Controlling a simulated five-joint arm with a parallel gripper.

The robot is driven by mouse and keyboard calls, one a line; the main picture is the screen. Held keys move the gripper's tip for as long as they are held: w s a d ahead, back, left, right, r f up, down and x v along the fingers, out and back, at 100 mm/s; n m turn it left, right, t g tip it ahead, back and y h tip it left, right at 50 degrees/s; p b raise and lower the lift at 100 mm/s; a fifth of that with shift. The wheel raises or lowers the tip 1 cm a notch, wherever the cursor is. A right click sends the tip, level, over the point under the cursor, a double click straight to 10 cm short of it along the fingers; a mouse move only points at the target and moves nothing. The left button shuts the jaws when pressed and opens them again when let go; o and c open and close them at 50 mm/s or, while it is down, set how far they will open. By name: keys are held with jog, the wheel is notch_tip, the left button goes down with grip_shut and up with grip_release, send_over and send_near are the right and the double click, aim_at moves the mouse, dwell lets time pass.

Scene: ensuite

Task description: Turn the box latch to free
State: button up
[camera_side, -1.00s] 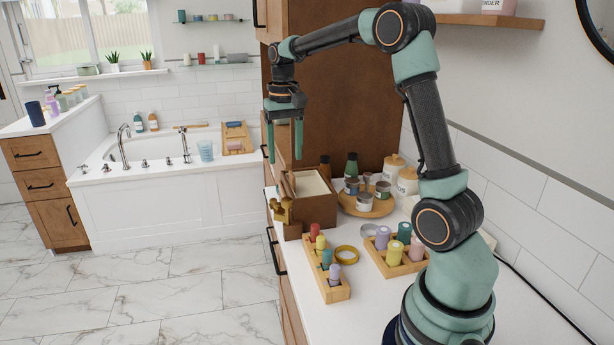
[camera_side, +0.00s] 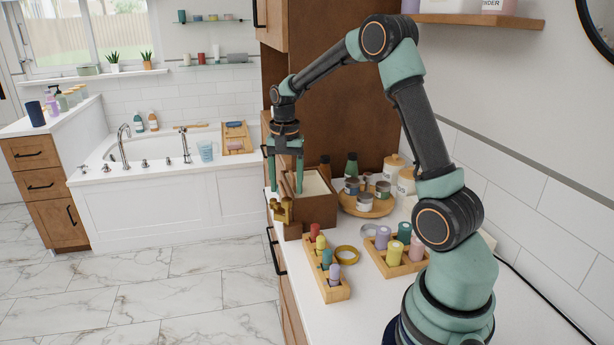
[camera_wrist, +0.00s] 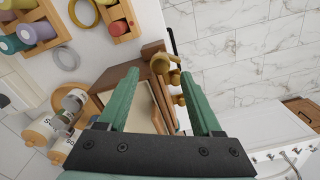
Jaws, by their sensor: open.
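The brown wooden box (camera_side: 312,216) stands on the white counter, with a pale top surface. Its brass latch (camera_side: 282,211) is on the left side of the box and also shows in the wrist view (camera_wrist: 161,65). My gripper (camera_side: 285,190) is open and points down just above the latch, with no contact that I can make out. In the wrist view my two green fingers (camera_wrist: 162,98) are spread, and the brass parts lie between and beyond their tips. The fingers hide part of the box there.
A wooden rack of small bottles (camera_side: 328,283) and a second rack (camera_side: 394,262) stand in front of the box. A brass ring (camera_side: 347,255) lies between them. A round tray of jars (camera_side: 367,208) is right of the box. Left of the counter edge is open floor.

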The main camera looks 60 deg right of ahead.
aim_at(287, 198)
jog(key=shift+f, duration=1.75)
grip_shut()
jog(key=shift+n, duration=1.5)
grip_release()
jog(key=shift+r, duration=0.1)
notch_tip(287, 198, up, 12)
